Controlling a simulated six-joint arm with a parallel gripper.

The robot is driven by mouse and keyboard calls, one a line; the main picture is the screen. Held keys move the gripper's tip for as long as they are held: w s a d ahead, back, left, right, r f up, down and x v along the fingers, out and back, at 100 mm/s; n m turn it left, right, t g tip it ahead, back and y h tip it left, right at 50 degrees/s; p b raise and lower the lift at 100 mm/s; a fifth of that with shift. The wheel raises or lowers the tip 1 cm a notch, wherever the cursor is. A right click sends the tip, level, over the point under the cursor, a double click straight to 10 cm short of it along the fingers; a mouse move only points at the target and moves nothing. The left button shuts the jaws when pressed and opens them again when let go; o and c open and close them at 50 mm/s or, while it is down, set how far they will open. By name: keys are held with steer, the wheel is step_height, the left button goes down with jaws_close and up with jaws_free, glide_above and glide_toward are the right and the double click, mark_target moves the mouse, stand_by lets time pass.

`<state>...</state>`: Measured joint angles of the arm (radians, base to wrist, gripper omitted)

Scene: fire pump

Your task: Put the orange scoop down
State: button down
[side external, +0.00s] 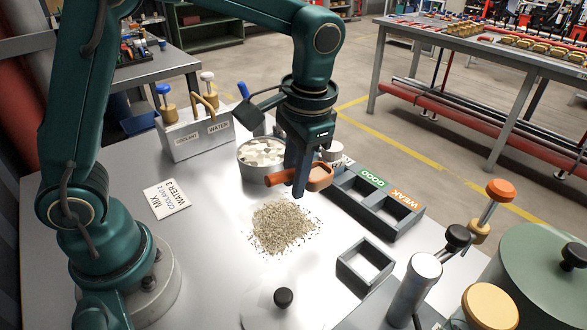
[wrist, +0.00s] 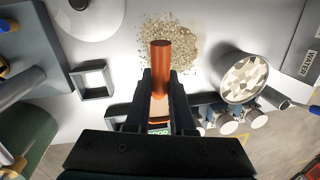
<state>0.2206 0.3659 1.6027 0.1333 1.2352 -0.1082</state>
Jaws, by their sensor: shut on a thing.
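The orange scoop (side external: 318,178) is held in my gripper (side external: 299,186) above the steel table (side external: 215,275), in front of the labelled tray in the side external view. Its handle sticks out to the left of the fingers, and its bowl shows on the right. The wrist view shows the orange handle (wrist: 163,58) pointing up the picture from between the dark fingers of my gripper (wrist: 163,85). Below the scoop a heap of tan grains (side external: 282,227) lies loose on the table, apart from it. The fingers hide part of the scoop.
A round pot of pale pieces (side external: 246,178) stands behind the scoop. The sorting tray (side external: 402,218) marked GOOD and WEAK is to the right, with a small square frame (side external: 345,266) nearer. A black-knobbed lid (side external: 262,310) lies in front. Bare table lies left of the grains.

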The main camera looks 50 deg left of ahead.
steer(key=w+a, duration=0.3)
steer(key=a, duration=0.2)
glide_above(334, 246)
steer(key=shift+n, duration=0.3)
steer(key=f, duration=0.6)
steer(key=shift+d+f, duration=0.15)
steer(key=shift+d, duration=0.1)
steer(key=shift+f, duration=2)
steer(key=c, duration=1.1)
jaws_free()
steer(key=shift+f, duration=0.1)
steer(key=shift+o, duration=0.2)
